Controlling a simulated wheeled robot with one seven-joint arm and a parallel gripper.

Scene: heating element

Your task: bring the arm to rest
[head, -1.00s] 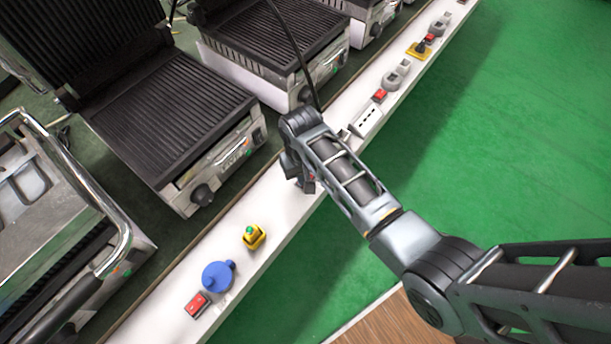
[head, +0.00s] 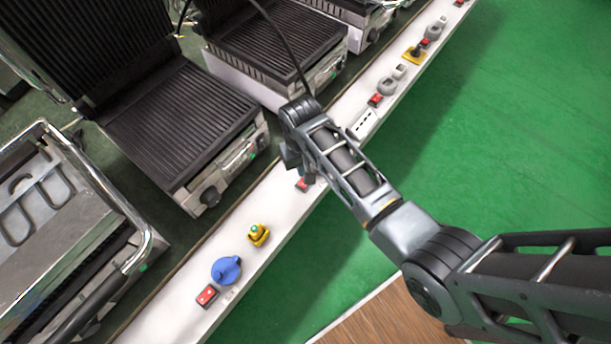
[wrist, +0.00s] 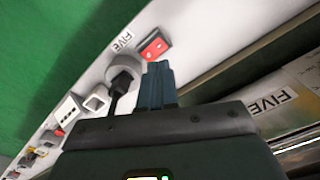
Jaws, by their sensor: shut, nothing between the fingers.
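My gripper (wrist: 158,84) is shut and empty in the wrist view. Its fingertips are over the white ledge, close to a red rocker switch (wrist: 154,46) and a grey round socket (wrist: 122,70) with a black plug in it. I cannot tell whether the fingers touch either one. In the head view my arm reaches in from the lower right, and its end (head: 296,160) hangs over the white ledge (head: 190,277) in front of a grill, partly hidden by my wrist. A red switch (head: 303,184) shows just below it.
Open contact grills (head: 180,125) stand along the left, and one (head: 75,215) is at the lower left. A blue round knob (head: 226,270), a red switch (head: 207,296) and a yellow button (head: 258,235) sit on the ledge. The green floor (head: 480,150) is clear.

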